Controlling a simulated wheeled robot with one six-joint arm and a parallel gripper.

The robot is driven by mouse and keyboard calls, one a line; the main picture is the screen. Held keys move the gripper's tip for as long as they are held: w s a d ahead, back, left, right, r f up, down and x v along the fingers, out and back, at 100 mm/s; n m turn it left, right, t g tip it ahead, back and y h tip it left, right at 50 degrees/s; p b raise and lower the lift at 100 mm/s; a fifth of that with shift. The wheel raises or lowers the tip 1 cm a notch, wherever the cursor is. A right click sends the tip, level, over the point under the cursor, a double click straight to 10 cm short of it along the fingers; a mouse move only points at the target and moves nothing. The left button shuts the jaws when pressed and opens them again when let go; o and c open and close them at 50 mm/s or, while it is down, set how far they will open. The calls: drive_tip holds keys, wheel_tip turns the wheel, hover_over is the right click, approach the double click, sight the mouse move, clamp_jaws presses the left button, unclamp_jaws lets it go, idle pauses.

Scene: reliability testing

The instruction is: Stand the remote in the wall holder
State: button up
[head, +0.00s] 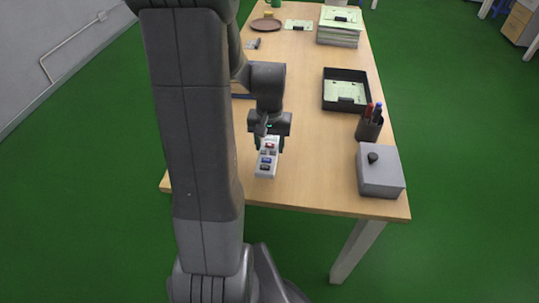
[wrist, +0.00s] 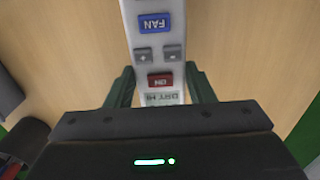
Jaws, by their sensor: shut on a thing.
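The remote (head: 266,161) is white with blue, red and grey buttons, and it is over the near part of the wooden table. My gripper (head: 267,141) is shut on its far end. In the wrist view the remote (wrist: 154,40) runs up from between the two green fingers of my gripper (wrist: 160,88), with FAN and ON buttons upside down. Whether the remote touches the table or is lifted off it I cannot tell. No wall holder can be made out in either view.
A grey box with a black knob (head: 381,172) stands at the table's right near corner. Behind it are a pen cup (head: 369,126) and a black tray (head: 346,76). Bare table lies right of the remote.

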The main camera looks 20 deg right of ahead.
sight(270, 154)
drive_tip(key=shift+f, duration=2.05)
drive_tip(key=shift+f, duration=0.2)
drive_tip(key=o, duration=1.1)
drive_tip(key=shift+c, duration=0.2)
wheel_tip(270, 154, up, 14)
drive_tip(key=p, duration=0.1)
drive_tip(key=shift+s, duration=0.25)
drive_tip(key=shift+f, duration=0.1)
